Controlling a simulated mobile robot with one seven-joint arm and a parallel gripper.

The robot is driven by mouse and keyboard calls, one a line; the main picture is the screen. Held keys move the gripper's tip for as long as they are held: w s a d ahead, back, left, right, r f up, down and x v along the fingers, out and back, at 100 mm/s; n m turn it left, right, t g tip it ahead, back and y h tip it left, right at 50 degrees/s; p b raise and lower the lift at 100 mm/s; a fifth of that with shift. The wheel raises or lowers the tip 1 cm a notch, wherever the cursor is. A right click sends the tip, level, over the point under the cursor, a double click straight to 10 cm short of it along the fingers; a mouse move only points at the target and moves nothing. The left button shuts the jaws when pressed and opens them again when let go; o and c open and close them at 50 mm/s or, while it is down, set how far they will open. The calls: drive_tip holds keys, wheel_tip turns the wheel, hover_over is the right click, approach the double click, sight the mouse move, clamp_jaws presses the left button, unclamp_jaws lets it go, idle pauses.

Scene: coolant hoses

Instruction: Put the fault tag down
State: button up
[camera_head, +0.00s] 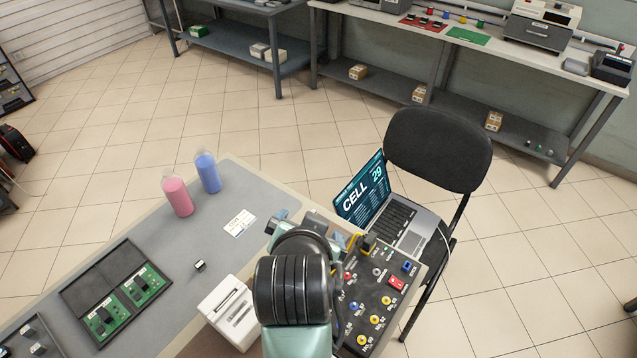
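My arm reaches forward from the bottom middle over the table. My gripper (305,222) is mostly hidden behind my own wrist, and its fingertips do not show clearly. I cannot tell whether it is open or holds anything. No fault tag can be made out for certain. A small white printed card (240,223) lies flat on the grey mat, to the left of my gripper and apart from it. I cannot tell whether it is the tag. A small yellow and black piece (365,242) shows just right of my wrist, at the control panel's far edge.
A control panel (364,323) with buttons and knobs is right of my arm. A white device (231,312) stands left of it. Pink (177,196) and blue (208,173) bottles stand on the mat. Green circuit boards (128,301) lie at left. A chair (438,150) and laptop (400,222) are beyond.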

wheel_tip(320, 180, up, 28)
drive_tip(key=w+n+t, duration=0.3)
drive_tip(key=t, duration=0.7)
drive_tip(key=s+r+n+t, duration=0.1)
drive_tip(key=s+r+t, duration=0.3)
drive_tip(key=r, duration=0.6)
drive_tip(key=s+d+r+n+t, duration=0.1)
drive_tip(key=s+r+t, duration=0.3)
drive_tip(key=s+r, duration=0.4)
drive_tip(key=shift+d+r, duration=0.3)
drive_tip(key=shift+r, duration=0.55)
